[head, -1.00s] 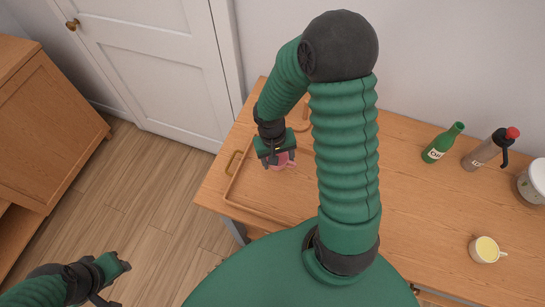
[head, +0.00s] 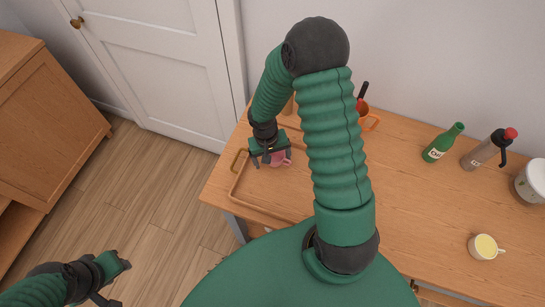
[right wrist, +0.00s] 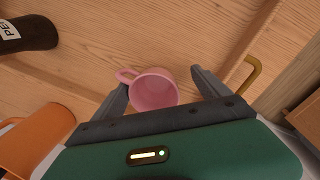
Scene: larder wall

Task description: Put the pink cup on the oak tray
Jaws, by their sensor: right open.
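The pink cup (head: 281,158) is at the left end of the table, within the rim of the oak tray (head: 262,209). In the right wrist view the cup (right wrist: 154,92) shows its open mouth, with its handle to the left. It appears to rest on the tray floor. My right gripper (head: 271,164) is open, with its fingers on either side of the cup; in the right wrist view a gap shows beside the right finger (right wrist: 158,82). My left gripper (head: 122,282) is low at the left, away from the table; its jaws are unclear.
An orange mug (right wrist: 36,138) and a dark container (right wrist: 28,32) are near the right gripper.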

